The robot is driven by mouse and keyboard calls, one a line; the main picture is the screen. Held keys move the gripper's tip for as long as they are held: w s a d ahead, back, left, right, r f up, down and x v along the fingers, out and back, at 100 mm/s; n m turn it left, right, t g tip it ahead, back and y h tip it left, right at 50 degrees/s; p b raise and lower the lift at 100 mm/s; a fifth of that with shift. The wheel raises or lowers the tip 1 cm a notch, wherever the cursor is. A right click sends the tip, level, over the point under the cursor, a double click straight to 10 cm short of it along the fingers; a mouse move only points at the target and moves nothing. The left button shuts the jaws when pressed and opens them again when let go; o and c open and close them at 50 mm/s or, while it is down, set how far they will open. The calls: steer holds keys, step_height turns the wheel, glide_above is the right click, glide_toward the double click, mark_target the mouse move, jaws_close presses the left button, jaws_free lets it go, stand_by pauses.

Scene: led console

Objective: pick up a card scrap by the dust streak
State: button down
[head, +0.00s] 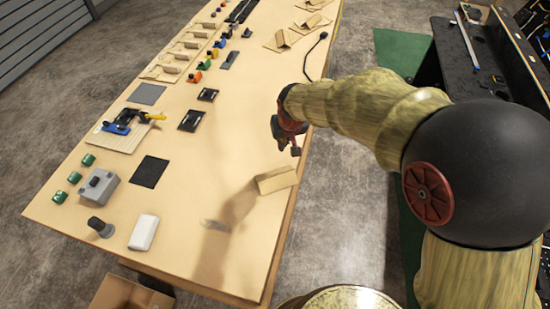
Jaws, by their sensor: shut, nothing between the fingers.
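A folded tan card scrap (276,180) lies near the right edge of the wooden table. A faint grey smudge, which looks like the dust streak (215,224), is on the tabletop to its lower left, partly in my arm's shadow. My gripper (295,150) is shut and empty. In the picture it shows just above the card scrap, apart from it; its exact height over the table is hard to tell. More card scraps (283,40) lie at the far end of the table.
A black cable (315,56) lies at the table's right edge. A white block (143,232), a dark knob (100,227), a grey box (97,187) and a clamp fixture (120,128) stand on the left. Dark square pads (150,172) lie between. The table's middle is mostly clear.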

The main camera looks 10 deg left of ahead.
mark_target(280, 183)
steer(key=x, duration=0.4)
steer(key=a+x, duration=0.1)
steer(key=x, duration=0.3)
steer(key=a+x, duration=0.1)
steer(key=x, duration=0.4)
steer(key=shift+s+a, duration=0.2)
steer(key=shift+s, duration=0.1)
steer(key=s, duration=0.1)
steer(key=s+d, duration=0.1)
steer(key=shift+s+r, duration=0.2)
steer(key=shift+s, duration=0.2)
steer(key=shift+s+d+f, duration=0.1)
steer(key=shift+s+d, duration=0.1)
steer(key=shift+s, duration=0.15)
steer(key=s+d, duration=0.1)
steer(key=s, duration=0.1)
steer(key=s+d, duration=0.1)
steer(key=s, duration=0.1)
steer(key=s+d+b, duration=0.1)
steer(key=s, duration=0.2)
steer(key=shift+f, duration=0.1)
